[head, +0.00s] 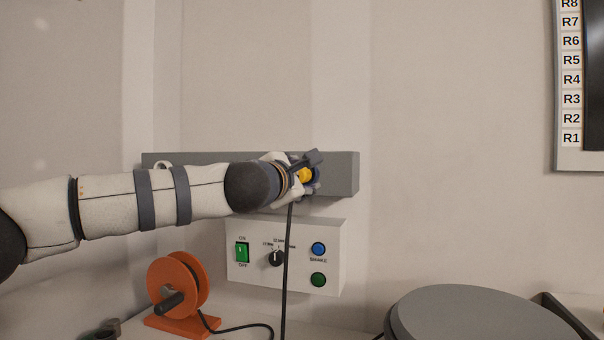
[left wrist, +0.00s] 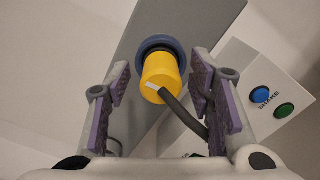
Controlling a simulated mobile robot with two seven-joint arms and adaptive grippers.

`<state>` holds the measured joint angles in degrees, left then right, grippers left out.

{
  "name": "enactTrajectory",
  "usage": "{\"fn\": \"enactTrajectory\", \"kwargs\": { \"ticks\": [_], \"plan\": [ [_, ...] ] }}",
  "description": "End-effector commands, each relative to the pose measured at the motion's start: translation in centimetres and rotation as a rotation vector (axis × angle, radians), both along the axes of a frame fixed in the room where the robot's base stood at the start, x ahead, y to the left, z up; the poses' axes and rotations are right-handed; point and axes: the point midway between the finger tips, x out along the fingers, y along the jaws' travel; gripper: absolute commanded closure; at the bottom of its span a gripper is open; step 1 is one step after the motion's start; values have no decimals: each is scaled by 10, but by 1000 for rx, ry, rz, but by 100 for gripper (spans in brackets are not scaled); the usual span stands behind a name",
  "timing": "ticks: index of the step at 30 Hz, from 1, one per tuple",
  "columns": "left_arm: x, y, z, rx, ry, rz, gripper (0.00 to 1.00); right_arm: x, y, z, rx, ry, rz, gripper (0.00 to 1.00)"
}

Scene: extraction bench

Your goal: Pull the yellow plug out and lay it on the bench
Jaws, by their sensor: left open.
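The yellow plug (left wrist: 160,72) sits in a round blue socket (left wrist: 152,43) on a grey wall rail (head: 342,172). Its dark cable (left wrist: 184,113) comes off the plug's near end and hangs down past the control box. My left gripper (head: 311,172) is at the plug in the head view, which shows only a bit of yellow (head: 305,175) between its fingers. In the left wrist view the open fingers (left wrist: 163,90) stand on either side of the plug, with a visible gap on each side. My right gripper is not in view.
A white control box (head: 330,238) with a green switch, a knob and two round buttons is below the rail. An orange cable reel (head: 195,276) stands at the lower left. A round grey lid (head: 480,315) is at the lower right. Little bare bench shows.

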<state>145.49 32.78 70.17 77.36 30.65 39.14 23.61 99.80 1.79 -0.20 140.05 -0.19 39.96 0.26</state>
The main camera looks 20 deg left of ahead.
Motion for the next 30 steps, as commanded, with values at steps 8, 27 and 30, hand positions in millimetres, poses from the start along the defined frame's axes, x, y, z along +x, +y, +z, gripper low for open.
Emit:
{"fn": "enactTrajectory", "kwargs": {
  "ticks": [8,27,30],
  "plan": [
    [1,0,-1,1,1,0,63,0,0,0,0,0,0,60],
    [-12,1,0,1,1,0,100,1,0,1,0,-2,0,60],
    [-16,0,0,2,1,0,100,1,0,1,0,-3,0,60]
  ]
}}
